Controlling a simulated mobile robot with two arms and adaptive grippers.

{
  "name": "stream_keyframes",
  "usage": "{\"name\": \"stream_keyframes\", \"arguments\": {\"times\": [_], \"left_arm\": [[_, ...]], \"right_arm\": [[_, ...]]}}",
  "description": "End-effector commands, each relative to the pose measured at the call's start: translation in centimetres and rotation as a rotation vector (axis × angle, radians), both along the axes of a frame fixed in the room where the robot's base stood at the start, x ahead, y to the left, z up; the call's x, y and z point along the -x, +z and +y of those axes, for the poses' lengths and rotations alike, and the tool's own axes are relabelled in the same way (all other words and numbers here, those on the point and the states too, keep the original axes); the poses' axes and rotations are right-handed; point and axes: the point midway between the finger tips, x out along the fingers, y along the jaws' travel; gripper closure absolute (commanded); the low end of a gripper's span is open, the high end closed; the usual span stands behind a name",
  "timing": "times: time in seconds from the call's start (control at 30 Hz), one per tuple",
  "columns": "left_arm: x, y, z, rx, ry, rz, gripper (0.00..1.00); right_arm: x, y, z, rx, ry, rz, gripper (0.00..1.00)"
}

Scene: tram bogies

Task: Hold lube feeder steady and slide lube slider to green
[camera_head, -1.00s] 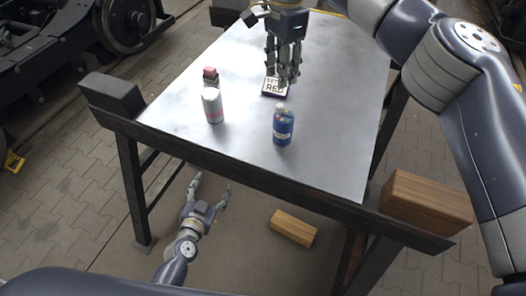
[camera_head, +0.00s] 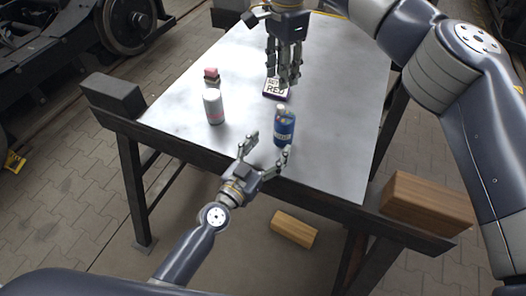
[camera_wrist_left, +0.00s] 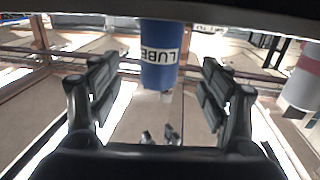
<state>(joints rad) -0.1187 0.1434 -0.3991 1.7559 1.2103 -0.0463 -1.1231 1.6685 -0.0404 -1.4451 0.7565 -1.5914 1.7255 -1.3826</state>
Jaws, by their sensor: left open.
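A blue bottle (camera_head: 284,128) stands upright near the front edge of the metal table. In the left wrist view this blue bottle (camera_wrist_left: 158,68) carries a label reading LUBE. My left gripper (camera_head: 268,148) is open at the front edge, its fingers pointing toward the bottle. In the left wrist view the bottle shows between and beyond the fingers, with nothing held. A small sign (camera_head: 276,91) with a dark edge lies behind the bottle and reads RED on its lower line. My right gripper (camera_head: 284,82) hangs over the sign, fingers down, hiding part of it. I make out no slider.
A white spray can (camera_head: 213,107) and a small pink-topped bottle (camera_head: 211,78) stand left of the blue bottle. Wooden blocks lie at the table's right corner (camera_head: 427,203) and on the floor (camera_head: 295,229). The metal table's (camera_head: 345,140) right side is clear.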

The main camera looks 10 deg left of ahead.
Motion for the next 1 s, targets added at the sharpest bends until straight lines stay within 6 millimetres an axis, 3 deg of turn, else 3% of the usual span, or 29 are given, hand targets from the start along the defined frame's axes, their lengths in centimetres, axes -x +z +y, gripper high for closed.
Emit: {"name": "stream_keyframes", "arguments": {"times": [0.2, 0.4, 0.6, 0.9, 1.0], "left_arm": [[-3.9, 0.2, -1.8, 0.001, 0.002, -0.003, 0.29], [-6.4, 0.1, -3.2, -0.001, 0.0, -0.002, 0.29], [-7.6, 0.1, -3.7, -0.001, 0.0, -0.002, 0.29], [-7.7, 0.0, -3.8, 0.0, 0.001, -0.001, 0.29], [-7.7, 0.0, -3.8, 0.0, 0.001, -0.001, 0.52]], "right_arm": [[0.0, 0.0, 0.0, 0.0, 0.0, 0.0, 0.67], [0.0, 0.0, 0.0, 0.0, 0.0, 0.0, 0.67], [0.0, 0.0, 0.0, 0.0, 0.0, 0.0, 0.67], [0.0, 0.0, 0.0, 0.0, 0.0, 0.0, 0.67], [0.0, 0.0, 0.0, 0.0, 0.0, 0.0, 0.67]]}}
